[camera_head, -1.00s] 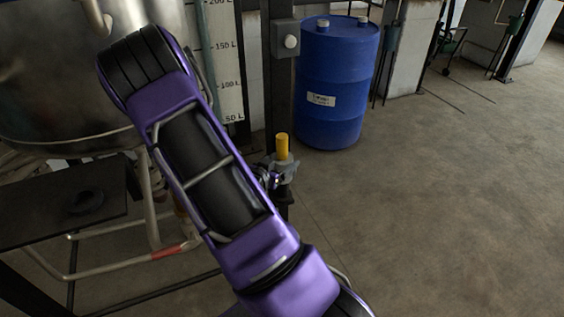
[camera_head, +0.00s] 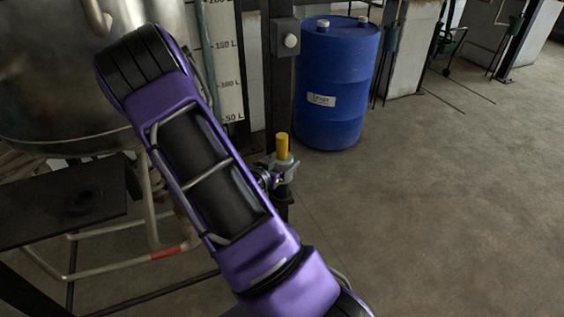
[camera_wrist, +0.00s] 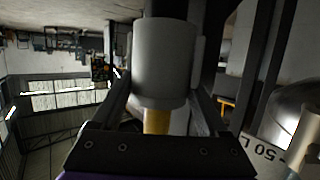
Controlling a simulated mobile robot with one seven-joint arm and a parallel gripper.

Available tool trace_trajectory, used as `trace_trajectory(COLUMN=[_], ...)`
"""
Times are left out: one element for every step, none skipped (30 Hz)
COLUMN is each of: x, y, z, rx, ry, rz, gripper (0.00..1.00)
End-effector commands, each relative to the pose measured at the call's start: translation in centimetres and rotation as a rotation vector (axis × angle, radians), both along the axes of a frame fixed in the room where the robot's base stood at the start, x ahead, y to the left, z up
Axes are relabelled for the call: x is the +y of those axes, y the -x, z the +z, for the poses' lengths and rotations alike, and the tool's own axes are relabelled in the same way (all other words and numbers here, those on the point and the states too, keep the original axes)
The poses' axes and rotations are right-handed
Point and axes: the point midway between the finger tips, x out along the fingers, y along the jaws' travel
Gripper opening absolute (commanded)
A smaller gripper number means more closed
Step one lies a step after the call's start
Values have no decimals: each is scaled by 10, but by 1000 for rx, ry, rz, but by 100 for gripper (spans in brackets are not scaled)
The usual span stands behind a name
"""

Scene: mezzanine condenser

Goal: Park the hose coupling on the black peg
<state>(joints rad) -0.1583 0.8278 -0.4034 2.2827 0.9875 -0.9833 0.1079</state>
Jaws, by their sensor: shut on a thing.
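The hose coupling is a grey cylindrical body (camera_head: 287,166) with a yellow upright cylinder (camera_head: 282,146) at its top, near the middle of the head view. My gripper (camera_head: 272,178) reaches it from the left, partly hidden by my purple forearm. In the wrist view, the grey body (camera_wrist: 161,65) sits between the two fingers of my gripper (camera_wrist: 163,85), which is shut on it, and the yellow part (camera_wrist: 156,121) shows near the palm. A dark post-like shape (camera_head: 286,194) shows directly below the coupling; I cannot tell whether it is the black peg or whether they touch.
A blue drum (camera_head: 336,90) stands behind, beside a dark column (camera_head: 281,85) with a grey box. Open floor (camera_head: 450,210) lies at right.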

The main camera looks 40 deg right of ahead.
Motion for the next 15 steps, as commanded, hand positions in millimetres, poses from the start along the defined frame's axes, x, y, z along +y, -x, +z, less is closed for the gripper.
trace_trajectory(x=[0,0,0,0,0,0,0,-1,0,0,-1,-1,-1,-1,-1], y=[0,0,0,0,0,0,0,0,0,0,0,0,0,0,0], z=[1,1,1,0,0,-1,-2,-3,-4,-4,-5,-6,-7,-8,-9], rx=[-2,-2,-2,-2,-2,-2,-1,-1,-1,-1,-1,-1,-1,-1,-1], ry=[1,1,1,1,1,1,2,2,2,2,2,2,2,2,2], rz=[0,0,0,0,0,0,0,0,0,0,0,0,0,0,0], gripper=[0,0,0,0,0,0,0,0,0,0,0,0,0,0,0])
